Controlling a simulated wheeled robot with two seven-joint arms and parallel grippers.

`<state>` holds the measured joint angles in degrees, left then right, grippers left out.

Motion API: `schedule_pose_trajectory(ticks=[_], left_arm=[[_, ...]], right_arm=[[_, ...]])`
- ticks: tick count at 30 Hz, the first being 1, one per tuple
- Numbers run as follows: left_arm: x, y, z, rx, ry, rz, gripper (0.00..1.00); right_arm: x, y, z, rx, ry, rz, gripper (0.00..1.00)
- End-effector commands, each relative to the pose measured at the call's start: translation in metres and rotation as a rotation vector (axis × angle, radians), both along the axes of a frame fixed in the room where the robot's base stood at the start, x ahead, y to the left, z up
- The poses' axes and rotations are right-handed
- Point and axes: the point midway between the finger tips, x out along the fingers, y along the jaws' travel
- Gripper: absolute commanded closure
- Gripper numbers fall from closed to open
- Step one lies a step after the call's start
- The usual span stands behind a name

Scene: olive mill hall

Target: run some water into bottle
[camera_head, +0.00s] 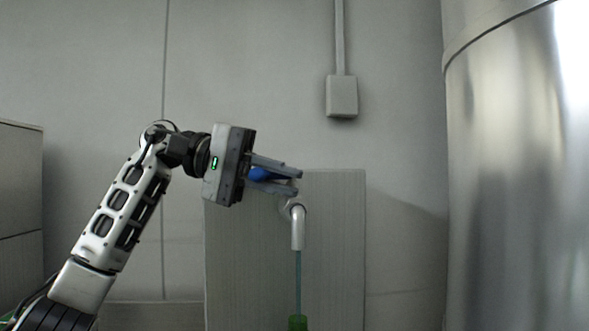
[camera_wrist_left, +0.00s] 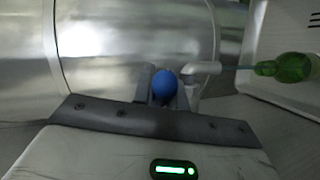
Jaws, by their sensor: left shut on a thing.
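A pale tap (camera_head: 298,228) points its spout straight down in front of a grey panel. A thin bluish-green stream of water (camera_head: 298,280) runs from the spout to the mouth of a green bottle (camera_head: 298,323), which shows only its top at the bottom edge. My left gripper (camera_head: 292,182) is shut on the tap's blue knob (camera_head: 262,174). The left wrist view also shows the blue knob (camera_wrist_left: 165,88) between the fingers, with the spout, the stream and the green bottle (camera_wrist_left: 290,67) to the right. The water level in the bottle cannot be made out. My right gripper is not in view.
A large shiny metal tank (camera_head: 515,170) fills the right side. The grey panel (camera_head: 340,250) stands behind the tap. A wall box (camera_head: 342,96) with a conduit is above it. A grey cabinet (camera_head: 20,210) stands at the far left.

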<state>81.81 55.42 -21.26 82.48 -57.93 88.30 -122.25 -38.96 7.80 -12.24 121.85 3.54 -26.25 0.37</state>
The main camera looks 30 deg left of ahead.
Motion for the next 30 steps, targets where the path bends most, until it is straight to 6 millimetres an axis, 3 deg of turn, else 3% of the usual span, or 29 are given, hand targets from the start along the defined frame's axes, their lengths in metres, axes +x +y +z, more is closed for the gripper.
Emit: schedule_pose_trajectory(ticks=[17, 18, 30], left_arm=[[-0.003, 0.002, -0.003, 0.007, 0.006, -0.043, 1.0], [-0.003, 0.002, -0.003, 0.008, 0.006, -0.043, 0.78], [-0.005, 0.01, 0.001, 0.005, 0.002, -0.035, 0.77]], right_arm=[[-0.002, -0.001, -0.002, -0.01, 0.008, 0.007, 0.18], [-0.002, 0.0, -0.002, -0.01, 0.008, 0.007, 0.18], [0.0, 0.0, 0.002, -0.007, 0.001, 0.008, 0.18]])
